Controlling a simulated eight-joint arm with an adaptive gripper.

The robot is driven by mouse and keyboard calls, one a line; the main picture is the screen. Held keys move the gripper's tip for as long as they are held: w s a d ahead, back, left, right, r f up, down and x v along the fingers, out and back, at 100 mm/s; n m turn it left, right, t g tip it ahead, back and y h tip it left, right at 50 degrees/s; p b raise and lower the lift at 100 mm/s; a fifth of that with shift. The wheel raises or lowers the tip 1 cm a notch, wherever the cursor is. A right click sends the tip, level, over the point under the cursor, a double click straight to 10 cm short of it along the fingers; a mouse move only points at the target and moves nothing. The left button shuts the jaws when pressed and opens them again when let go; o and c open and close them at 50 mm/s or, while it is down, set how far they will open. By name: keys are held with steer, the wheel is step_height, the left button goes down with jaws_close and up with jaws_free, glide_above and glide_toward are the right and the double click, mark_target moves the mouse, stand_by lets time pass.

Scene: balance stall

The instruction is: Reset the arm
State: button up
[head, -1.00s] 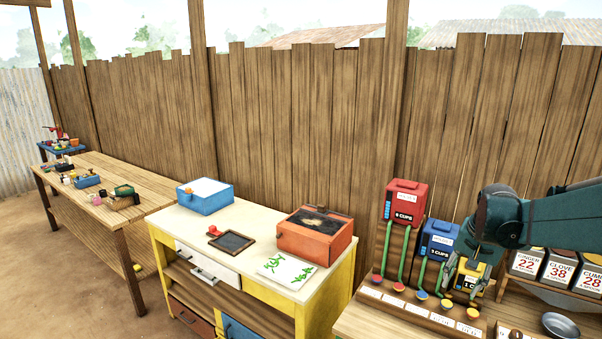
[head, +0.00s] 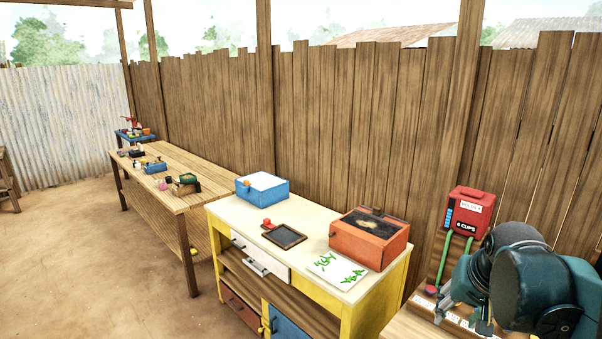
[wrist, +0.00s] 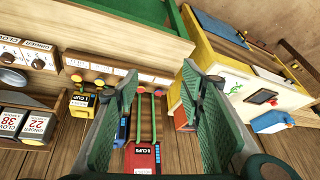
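My arm, dark teal, fills the lower right of the head view, and its bulk hides most of the dispenser counter there. My gripper (wrist: 163,80) shows in the wrist view with its two green ribbed fingers spread apart and nothing between them. The red dispenser marked 6 cups (wrist: 143,158) lies beyond the fingers in that view, and the gripper is apart from it. The same red dispenser (head: 467,212) stands just behind my arm in the head view.
The yellow-framed table (head: 222,207) holds a blue box (head: 262,190), an orange box (head: 368,240), a small slate (head: 285,237) and a leaf-marked sheet (head: 337,270). A long wooden table (head: 160,185) stands further left. Bare ground is open at lower left.

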steer(key=s+a+f+n+t, duration=0.1)
steer(key=s+a+n, duration=0.1)
steer(key=s+a, duration=0.2)
steer(key=s+a+f+n+t+y, duration=0.1)
steer(key=s+a, duration=0.4)
steer(key=a, duration=0.5)
steer(key=shift+a+f+n+b, duration=0.35)
steer(key=shift+f+n, duration=0.25)
steer(key=shift+n, duration=0.4)
steer(key=shift+d, duration=0.1)
stand_by(1.2)
